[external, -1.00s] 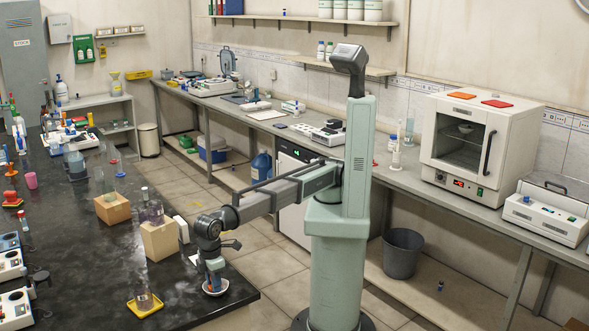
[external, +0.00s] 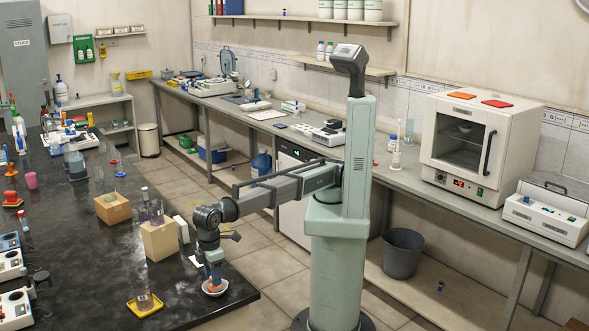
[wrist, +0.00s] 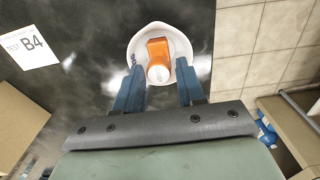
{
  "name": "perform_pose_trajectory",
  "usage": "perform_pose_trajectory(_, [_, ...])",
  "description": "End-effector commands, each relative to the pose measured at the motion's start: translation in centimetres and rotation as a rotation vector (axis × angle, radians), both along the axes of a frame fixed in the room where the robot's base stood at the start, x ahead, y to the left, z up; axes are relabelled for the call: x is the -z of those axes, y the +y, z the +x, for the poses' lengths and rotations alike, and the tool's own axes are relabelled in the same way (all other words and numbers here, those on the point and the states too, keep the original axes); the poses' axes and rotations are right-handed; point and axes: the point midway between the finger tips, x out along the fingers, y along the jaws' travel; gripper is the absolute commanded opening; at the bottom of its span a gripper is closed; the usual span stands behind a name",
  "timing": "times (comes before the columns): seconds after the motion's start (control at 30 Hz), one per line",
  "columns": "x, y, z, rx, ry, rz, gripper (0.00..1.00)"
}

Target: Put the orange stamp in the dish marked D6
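The orange stamp (wrist: 158,50) sits inside a white dish (wrist: 178,31) on the dark bench, with its pale round end toward me. My gripper (wrist: 159,72) is open, pointing down over the dish. Its two blue fingers are apart on either side of the stamp, with visible gaps. No other marked dish is clearly seen.
A card reading B4 (wrist: 32,47) lies left of the dish. A cardboard block (external: 159,241) stands left of my gripper, with another block (external: 112,208) behind it. A yellow tray (external: 145,305) holds a glass vessel at front left. The bench edge is close on the right.

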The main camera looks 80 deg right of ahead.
Motion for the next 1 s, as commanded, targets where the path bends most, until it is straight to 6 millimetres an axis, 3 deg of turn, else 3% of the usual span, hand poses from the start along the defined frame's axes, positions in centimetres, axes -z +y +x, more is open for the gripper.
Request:
perform_pose_trajectory(0.2, [-4.3, 0.1, 0.1, 0.000, -0.001, 0.003, 0.39])
perform_pose_trajectory(0.4, [-7.0, 0.1, 0.0, 0.000, -0.001, 0.002, 0.39])
perform_pose_trajectory(0.6, [-8.1, 0.0, 0.0, 0.000, -0.001, 0.001, 0.39])
perform_pose_trajectory(1.0, [-8.3, 0.0, 0.0, 0.000, -0.001, 0.001, 0.39])
